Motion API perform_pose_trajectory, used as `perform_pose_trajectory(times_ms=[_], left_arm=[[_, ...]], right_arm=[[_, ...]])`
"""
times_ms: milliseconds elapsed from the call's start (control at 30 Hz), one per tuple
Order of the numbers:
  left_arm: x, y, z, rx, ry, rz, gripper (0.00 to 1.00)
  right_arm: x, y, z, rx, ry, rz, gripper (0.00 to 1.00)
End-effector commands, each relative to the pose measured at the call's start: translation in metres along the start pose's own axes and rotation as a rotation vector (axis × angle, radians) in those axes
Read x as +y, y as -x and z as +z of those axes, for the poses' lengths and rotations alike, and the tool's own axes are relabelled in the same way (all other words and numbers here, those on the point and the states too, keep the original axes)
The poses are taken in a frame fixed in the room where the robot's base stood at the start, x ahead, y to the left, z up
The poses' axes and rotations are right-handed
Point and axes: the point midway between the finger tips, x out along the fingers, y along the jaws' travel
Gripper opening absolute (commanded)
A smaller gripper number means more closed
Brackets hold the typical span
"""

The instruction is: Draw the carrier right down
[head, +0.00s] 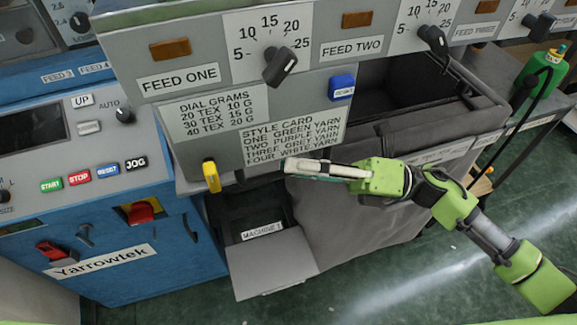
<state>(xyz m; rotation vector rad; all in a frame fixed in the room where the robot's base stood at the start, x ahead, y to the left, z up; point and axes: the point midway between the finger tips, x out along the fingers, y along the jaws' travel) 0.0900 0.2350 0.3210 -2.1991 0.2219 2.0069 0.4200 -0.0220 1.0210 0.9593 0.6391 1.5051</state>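No part in view is labelled as the carrier, and I cannot tell which it is. A yellow handle (211,177) hangs at the lower left edge of the grey feed panel (150,95). My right gripper (292,167) reaches in from the right, with its fingers pointing left below the style card (295,138). It is to the right of the yellow handle and apart from it. The fingers show nearly side-on, so I cannot tell whether they are open or shut. My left gripper is out of view.
A blue Yarrowtek cabinet (170,262) with buttons and a red switch stands at the left. An open grey bin (400,125) and a compartment labelled MACHINE 1 (262,231) lie below the panel. A green bottle (545,75) stands at the right. Green floor (420,285) shows at the lower right.

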Motion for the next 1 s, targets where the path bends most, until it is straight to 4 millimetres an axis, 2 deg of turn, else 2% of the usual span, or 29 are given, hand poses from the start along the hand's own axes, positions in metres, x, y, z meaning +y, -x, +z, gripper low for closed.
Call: perform_pose_trajectory(times_ms=[767,1000], left_arm=[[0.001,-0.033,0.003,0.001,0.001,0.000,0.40],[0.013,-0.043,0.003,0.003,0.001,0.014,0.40]], right_arm=[[-0.003,0.056,-0.002,0.001,-0.001,-0.002,0.28],[-0.003,0.073,-0.002,0.001,-0.002,-0.003,0.28]])
